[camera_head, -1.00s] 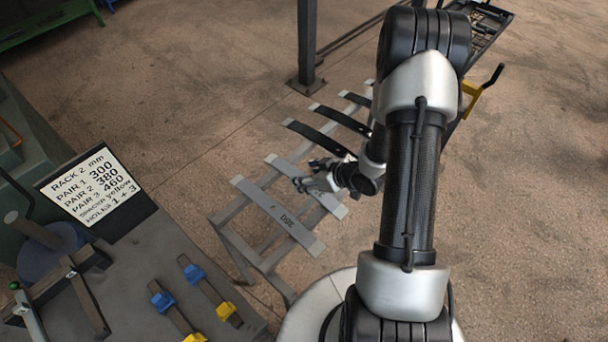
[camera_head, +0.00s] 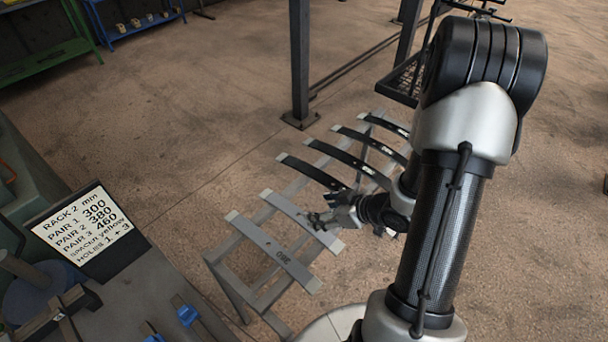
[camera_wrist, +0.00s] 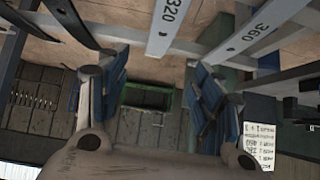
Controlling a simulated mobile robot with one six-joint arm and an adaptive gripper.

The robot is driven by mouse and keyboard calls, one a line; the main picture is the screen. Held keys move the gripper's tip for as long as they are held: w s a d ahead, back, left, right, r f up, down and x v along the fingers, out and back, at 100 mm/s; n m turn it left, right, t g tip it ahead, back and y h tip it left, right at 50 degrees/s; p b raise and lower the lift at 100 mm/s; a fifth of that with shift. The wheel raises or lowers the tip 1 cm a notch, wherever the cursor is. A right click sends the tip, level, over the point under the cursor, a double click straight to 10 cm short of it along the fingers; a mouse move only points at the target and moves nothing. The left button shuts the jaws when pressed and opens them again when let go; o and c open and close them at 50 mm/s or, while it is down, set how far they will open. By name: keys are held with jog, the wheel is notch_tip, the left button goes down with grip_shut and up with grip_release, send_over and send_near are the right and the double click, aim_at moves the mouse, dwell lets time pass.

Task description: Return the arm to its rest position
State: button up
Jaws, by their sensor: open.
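My gripper (camera_head: 328,212) is over the spring rack, close to the second grey bar in the head view. In the wrist view its two blue-padded fingers (camera_wrist: 160,95) stand apart with nothing between them. My arm reaches in from the right of the head view, bent at the elbow. The rack (camera_head: 232,285) carries a grey bar marked 360 (camera_head: 275,255) and another grey bar (camera_head: 290,209) beside it. In the wrist view that second bar reads 320 (camera_wrist: 166,22). The gap between fingers and bars cannot be judged exactly.
Several black bars (camera_head: 312,173) lie farther back on the rack. A post (camera_head: 299,65) stands behind it. A bench (camera_head: 150,300) with a sign (camera_head: 88,226) and blue clamps (camera_head: 187,314) is at left. Open floor lies right of my arm.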

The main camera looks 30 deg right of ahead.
jog(key=w+d+r+g+h, duration=0.15)
jog(key=d+r+h, duration=0.3)
jog(key=r, duration=0.55)
notch_tip(320, 180, up, 8)
jog(key=s+a+r+m+h, duration=0.1)
jog(key=s+a+m+h, duration=0.2)
jog(key=s+a+r+g+y, duration=0.1)
jog(key=s+a+r+y, duration=0.1)
jog(key=s+a, duration=0.5)
jog(key=s+a+r+m+g+y, duration=0.1)
jog(key=s+a+r, duration=0.3)
jog(key=s+a, duration=0.4)
jog(key=shift+s+r+y, duration=0.15)
jog(key=shift+s+y, duration=0.2)
jog(key=shift+s, duration=0.05)
jog(key=shift+g, duration=0.25)
jog(key=shift+c, duration=0.5)
